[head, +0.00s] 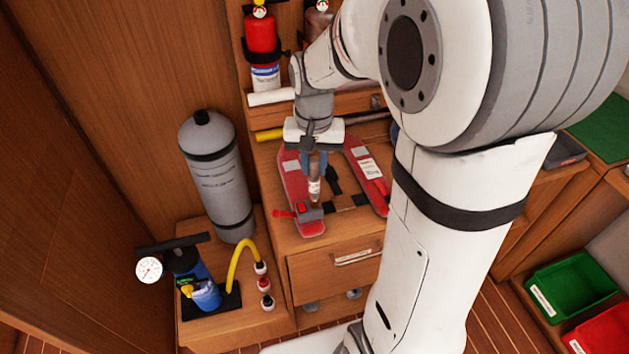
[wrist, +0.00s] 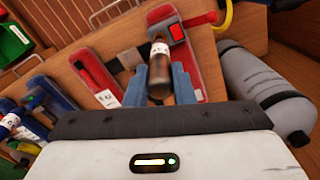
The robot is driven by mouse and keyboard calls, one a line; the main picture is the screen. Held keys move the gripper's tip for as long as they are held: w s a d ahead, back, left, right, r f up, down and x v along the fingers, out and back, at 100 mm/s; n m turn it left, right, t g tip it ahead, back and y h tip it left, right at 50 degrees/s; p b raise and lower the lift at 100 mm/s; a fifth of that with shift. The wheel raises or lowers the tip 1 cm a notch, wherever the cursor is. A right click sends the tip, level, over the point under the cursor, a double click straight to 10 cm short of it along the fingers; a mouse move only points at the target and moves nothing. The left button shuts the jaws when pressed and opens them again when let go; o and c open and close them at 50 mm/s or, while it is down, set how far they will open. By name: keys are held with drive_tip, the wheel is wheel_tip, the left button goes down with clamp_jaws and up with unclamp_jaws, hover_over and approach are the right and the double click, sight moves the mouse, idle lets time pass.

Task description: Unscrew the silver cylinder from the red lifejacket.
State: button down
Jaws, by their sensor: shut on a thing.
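The red lifejacket (head: 292,170) lies flat on the wooden cabinet top, its two lobes joined by a dark strap; it also shows in the wrist view (wrist: 209,71). The silver cylinder (head: 314,188), with a white label and brownish reflections, lies over its left lobe, near a grey fitting (head: 309,213) with a red tab. My gripper (head: 314,172) is shut on the cylinder with blue fingers on both sides. In the wrist view the cylinder (wrist: 159,73) sits between the fingertips. I cannot tell whether its end is still threaded into the fitting.
A large grey tank (head: 215,175) stands left of the cabinet. A blue pump (head: 195,285) with gauge and yellow hose (head: 238,262) is at lower left. A red extinguisher (head: 261,45) hangs behind. Green (head: 570,285) and red bins are at lower right.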

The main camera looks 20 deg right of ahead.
drive_tip(key=shift+r+p, duration=1.9)
drive_tip(key=shift+r, duration=0.7)
drive_tip(key=shift+f, duration=0.2)
